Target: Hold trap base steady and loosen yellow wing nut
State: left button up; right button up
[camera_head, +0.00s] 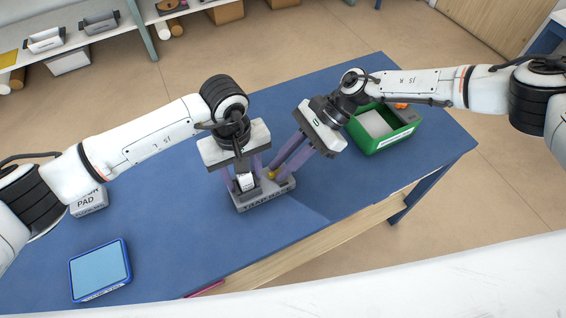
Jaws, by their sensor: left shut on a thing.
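The trap base (266,199) is a grey block with dark lettering on its front, standing on the blue table. A small white block and a dark upright part show on top of it. My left gripper (242,184) points down with its purple fingers on either side of these parts, shut on the trap base. The yellow wing nut (271,174) is a small yellow spot at the right part of the base. My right gripper (276,175) reaches in tilted from the upper right, its fingertips at the wing nut. The fingers partly hide the nut, and whether they grip it is unclear.
A green bin (386,143) with a light interior stands at the table's right, close behind my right gripper. A blue-framed tablet (100,271) lies at the front left, and a grey pad block (89,203) is behind it. The blue table (165,235) is clear between tablet and base.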

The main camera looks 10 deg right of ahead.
pick_arm(q)
jog(key=shift+a, duration=0.1)
pick_arm(e)
jog(key=v, duration=1.2)
pick_arm(q)
jog(key=o, duration=1.1)
